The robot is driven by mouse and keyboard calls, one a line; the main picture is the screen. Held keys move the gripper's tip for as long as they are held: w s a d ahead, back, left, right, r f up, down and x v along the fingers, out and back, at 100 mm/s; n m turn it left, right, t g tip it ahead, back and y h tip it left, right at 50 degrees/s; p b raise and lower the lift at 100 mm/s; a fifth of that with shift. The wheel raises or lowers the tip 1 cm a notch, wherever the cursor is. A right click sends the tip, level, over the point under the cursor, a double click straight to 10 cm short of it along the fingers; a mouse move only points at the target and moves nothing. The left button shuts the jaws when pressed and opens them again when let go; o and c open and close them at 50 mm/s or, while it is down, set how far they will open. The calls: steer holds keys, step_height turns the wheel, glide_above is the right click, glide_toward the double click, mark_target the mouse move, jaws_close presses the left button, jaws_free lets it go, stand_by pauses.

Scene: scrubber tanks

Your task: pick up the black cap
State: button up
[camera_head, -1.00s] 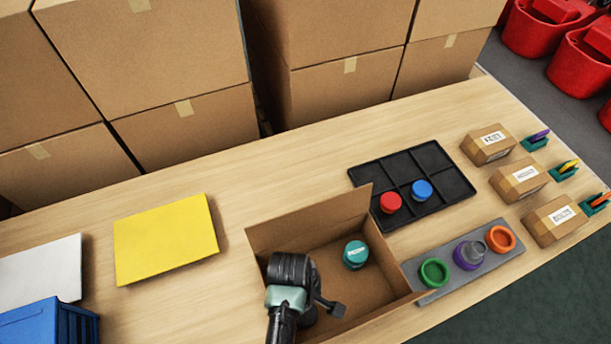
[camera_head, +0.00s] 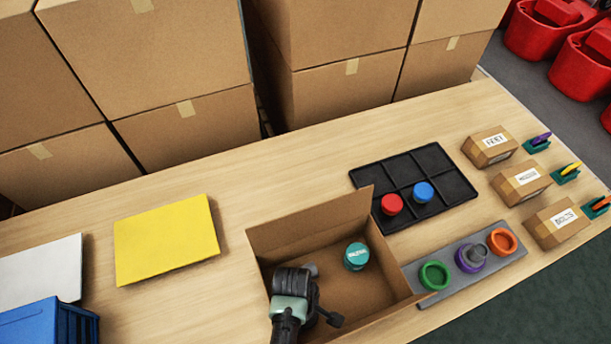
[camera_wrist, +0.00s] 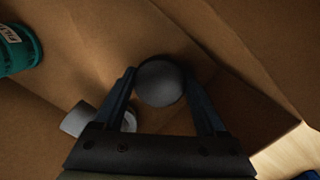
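A dark grey, round-topped object, which looks like the black cap (camera_wrist: 160,83), is between my gripper's fingertips in the wrist view. My gripper (camera_wrist: 160,72) has its fingers spread on either side of it. The fingertips look close to its sides, but contact cannot be told. In the head view my gripper (camera_head: 308,312) is down inside the open cardboard box (camera_head: 385,262), in its left part. The gripper and arm hide most of the cap there.
A teal labelled container (camera_head: 356,256) stands in the box, also seen in the wrist view (camera_wrist: 16,50). A lighter grey cylinder (camera_wrist: 78,118) lies beside the left finger. Box walls surround my gripper. A black tray (camera_head: 448,187) and grey holder (camera_head: 450,285) stand to the right.

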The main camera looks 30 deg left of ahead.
steer(key=c, duration=0.5)
steer(key=shift+r, duration=0.1)
